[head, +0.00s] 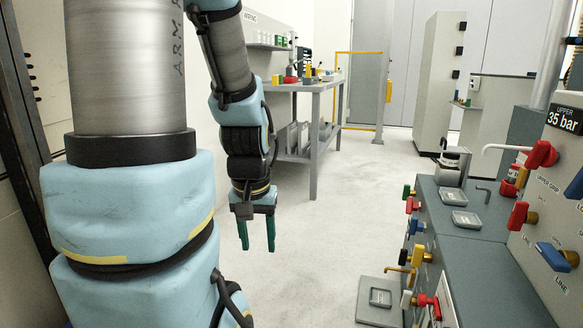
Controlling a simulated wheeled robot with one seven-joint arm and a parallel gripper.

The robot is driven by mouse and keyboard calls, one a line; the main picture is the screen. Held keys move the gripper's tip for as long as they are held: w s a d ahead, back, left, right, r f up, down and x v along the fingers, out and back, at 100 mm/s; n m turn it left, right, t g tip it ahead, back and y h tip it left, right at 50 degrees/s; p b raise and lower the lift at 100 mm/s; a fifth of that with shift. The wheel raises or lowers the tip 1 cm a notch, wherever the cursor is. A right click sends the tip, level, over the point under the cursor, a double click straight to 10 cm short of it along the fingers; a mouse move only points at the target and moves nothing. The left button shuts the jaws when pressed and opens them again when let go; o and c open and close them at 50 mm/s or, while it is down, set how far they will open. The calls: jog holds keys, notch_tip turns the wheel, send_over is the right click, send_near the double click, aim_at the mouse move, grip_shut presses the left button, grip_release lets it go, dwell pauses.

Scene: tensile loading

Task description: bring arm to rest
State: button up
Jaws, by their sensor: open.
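My gripper (257,234) hangs at the end of my arm, left of the middle of the head view. Its two green fingers point down and stand apart, with nothing between them. It is over the bare pale floor, clear of the bench and the machine. My arm's large blue and grey links fill the left of the view.
A grey workbench (315,110) with tools stands behind my gripper. At the right is a testing machine with a grey deck (468,255), colored valve handles and a "35 bar" display (565,120). A tall cabinet (439,80) stands behind. The floor (330,215) between is clear.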

notch_tip(320, 180, up, 23)
jog(key=p, duration=2.2)
jog(key=shift+r, duration=0.15)
